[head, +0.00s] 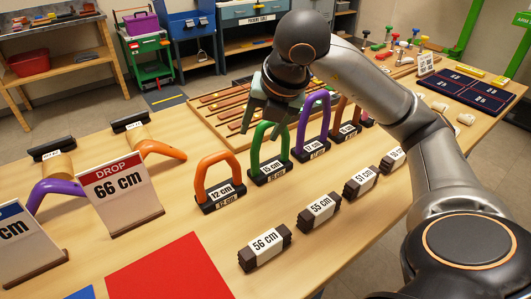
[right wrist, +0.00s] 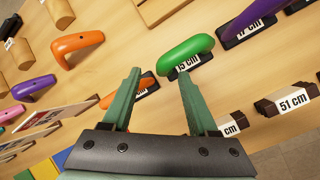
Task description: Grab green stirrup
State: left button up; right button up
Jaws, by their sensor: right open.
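The green stirrup (head: 286,141) is an upright arch on a dark stand labelled 15 cm, in the row of arches on the table. It also shows in the right wrist view (right wrist: 184,50), beyond the fingertips and nearer the right finger. My right gripper (head: 262,122) is above and at the arch's upper left in the head view, with its fingers apart. In the right wrist view my right gripper (right wrist: 160,74) is open with nothing held between its fingers. Whether a finger touches the arch cannot be told. My left gripper is not in view.
An orange arch (head: 207,166) labelled 12 cm and a purple arch (head: 325,103) flank the green one. Labelled dark blocks (head: 265,247) line the front. A red mat (head: 172,271) and a DROP 66 cm sign (head: 119,195) are at the left. A slatted board (head: 205,110) lies behind.

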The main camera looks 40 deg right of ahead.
aim_at(254, 147)
jog(key=b+x, duration=0.1)
jog(key=x, duration=0.7)
jog(key=shift+d+f, duration=0.15)
jog(key=shift+d, duration=0.05)
jog(key=shift+s, duration=0.1)
grip_shut()
dwell(0.4)
